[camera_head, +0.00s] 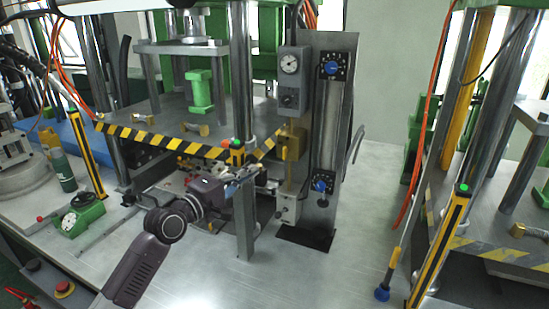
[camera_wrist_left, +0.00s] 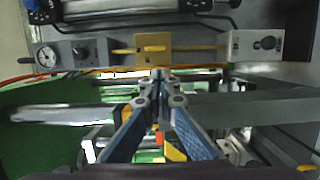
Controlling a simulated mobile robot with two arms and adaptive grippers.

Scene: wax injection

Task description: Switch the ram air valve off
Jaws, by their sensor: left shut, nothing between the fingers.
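No label shows which part is the ram air valve. My right gripper is out of view.
A gauge box (camera_head: 291,75) stands above the yellow block. Beside it, a tall grey panel (camera_head: 338,120) carries two blue knobs (camera_head: 331,69). A green press with a striped platform edge (camera_head: 170,143) is close to my left arm.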

